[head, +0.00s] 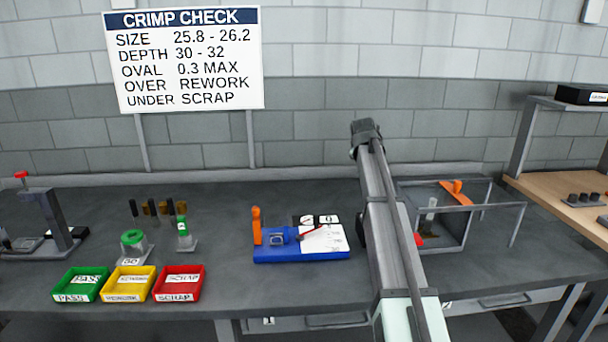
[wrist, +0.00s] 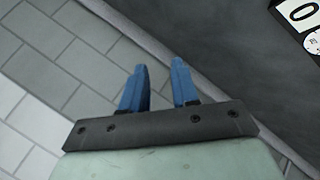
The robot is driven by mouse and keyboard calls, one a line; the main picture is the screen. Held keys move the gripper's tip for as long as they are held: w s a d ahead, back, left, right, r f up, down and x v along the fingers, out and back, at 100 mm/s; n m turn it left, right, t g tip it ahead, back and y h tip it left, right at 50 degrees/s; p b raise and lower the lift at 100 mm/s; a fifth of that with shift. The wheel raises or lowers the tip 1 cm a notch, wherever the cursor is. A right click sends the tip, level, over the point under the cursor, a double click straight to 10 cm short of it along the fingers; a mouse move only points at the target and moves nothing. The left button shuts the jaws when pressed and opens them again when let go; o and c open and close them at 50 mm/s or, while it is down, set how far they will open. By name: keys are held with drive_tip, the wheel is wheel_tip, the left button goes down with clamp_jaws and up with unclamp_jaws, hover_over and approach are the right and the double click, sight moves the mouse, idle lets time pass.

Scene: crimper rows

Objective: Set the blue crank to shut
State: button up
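A blue unit (head: 300,254) sits on the bench right of the middle in the head view. An orange crank handle (head: 257,226) stands upright at its left end; I see no blue handle. A small blue block with a grey opening (head: 278,239) is on the base, beside a white dial plate (head: 325,239) with a red pointer. My gripper (wrist: 160,78) shows in the wrist view with two blue fingers apart and nothing between them. It is not clearly seen in the head view and is not touching the handle there.
Green (head: 81,285), yellow (head: 128,284) and red (head: 178,284) trays stand at the bench's front left. Gauges stand behind them. A grey frame box (head: 437,247) with an orange lever (head: 456,192) stands to the right. My arm rises between it and the blue unit.

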drive_tip(key=s+a+f+n+y, duration=0.1)
drive_tip(key=a+f, duration=0.1)
drive_tip(key=a, duration=0.8)
drive_tip(key=a+f+n, duration=0.1)
drive_tip(key=a+f, duration=0.1)
drive_tip(key=a, duration=0.9)
drive_tip(key=shift+s+a+n+y, duration=0.15)
drive_tip(key=shift+s+n+y, duration=0.15)
drive_tip(key=shift+s+y, duration=0.1)
drive_tip(key=shift+o, duration=1.3)
drive_tip(key=d+r+m+h, duration=0.1)
drive_tip(key=d, duration=1)
drive_tip(key=shift+w+d+r, duration=0.25)
drive_tip(key=shift+w+r, duration=0.05)
drive_tip(key=shift+r, duration=0.05)
drive_tip(key=w+d+r+m+g, duration=0.1)
drive_tip(key=d+r, duration=0.2)
drive_tip(key=d, duration=0.7)
drive_tip(key=d+r+m+g, duration=0.1)
drive_tip(key=d+r+m, duration=0.15)
drive_tip(key=d, duration=0.85)
drive_tip(key=s+a+f+n+g+y, duration=0.1)
drive_tip(key=s+a+n+g+y, duration=0.25)
drive_tip(key=s+n+g, duration=0.55)
drive_tip(key=w+f+t, duration=0.1)
drive_tip(key=f, duration=0.3)
drive_tip(key=w+f+n+t, duration=0.1)
drive_tip(key=f, duration=0.4)
drive_tip(key=w+f+n+t+h, duration=0.1)
drive_tip(key=f, duration=0.4)
